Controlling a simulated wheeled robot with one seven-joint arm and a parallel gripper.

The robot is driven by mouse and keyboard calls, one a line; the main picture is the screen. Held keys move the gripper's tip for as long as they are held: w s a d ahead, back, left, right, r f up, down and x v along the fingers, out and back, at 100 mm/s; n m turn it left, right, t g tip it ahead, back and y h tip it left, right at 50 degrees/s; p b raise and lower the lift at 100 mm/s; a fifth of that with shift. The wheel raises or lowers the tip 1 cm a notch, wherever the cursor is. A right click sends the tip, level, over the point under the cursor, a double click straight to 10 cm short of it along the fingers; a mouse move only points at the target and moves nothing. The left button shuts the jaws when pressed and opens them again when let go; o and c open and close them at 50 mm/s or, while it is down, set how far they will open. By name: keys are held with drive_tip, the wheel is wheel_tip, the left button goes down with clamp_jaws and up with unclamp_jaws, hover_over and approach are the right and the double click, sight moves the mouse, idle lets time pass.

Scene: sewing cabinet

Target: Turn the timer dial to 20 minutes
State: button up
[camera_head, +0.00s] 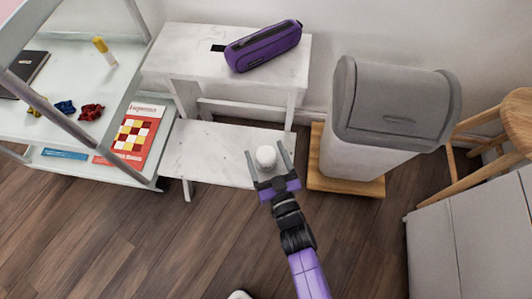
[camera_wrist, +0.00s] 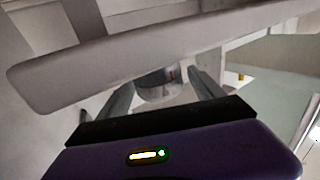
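A small round white object, apparently the timer (camera_head: 265,156), is at the low white step (camera_head: 205,150) of the stool. My gripper (camera_head: 264,148) reaches over that step with its two fingers apart, one on each side of the timer. In the head view a gap shows between the timer and each finger. In the wrist view the timer (camera_wrist: 158,88) appears as a greyish rounded body between the open fingers (camera_wrist: 161,80). Its dial marks and setting cannot be read, and the wrist view is dim.
The stool's upper top (camera_head: 190,62) holds a purple pencil case (camera_head: 263,46). A grey-lidded bin (camera_head: 395,105) on a wooden base (camera_head: 345,185) stands close at right. A glass shelf unit (camera_head: 60,130) with a red booklet (camera_head: 131,135) stands left.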

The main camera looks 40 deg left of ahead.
drive_tip(key=c, duration=1.3)
drive_tip(key=shift+o, duration=0.2)
drive_tip(key=shift+s+d+f+m+t+h+p, duration=0.1)
drive_tip(key=shift+d+f+m+t+h+p, duration=0.3)
drive_tip(key=shift+p, duration=0.4)
drive_tip(key=shift+a+r+t+p, duration=0.1)
drive_tip(key=shift+a+t+p, duration=0.05)
drive_tip(key=shift+t+p, duration=0.25)
drive_tip(key=p, duration=0.1)
drive_tip(key=m+t+h+p, duration=0.1)
drive_tip(key=p, duration=0.1)
drive_tip(key=shift+a+r+m, duration=0.15)
drive_tip(key=shift+r+m, duration=0.1)
drive_tip(key=shift+m, duration=0.05)
drive_tip(key=shift+r+t+h+p, duration=0.1)
drive_tip(key=shift+t+h+p, duration=0.25)
drive_tip(key=shift+p, duration=0.35)
drive_tip(key=shift+a+m+t+h+p, duration=0.1)
drive_tip(key=shift+m+t+h+p, duration=0.6)
drive_tip(key=shift+p, duration=0.1)
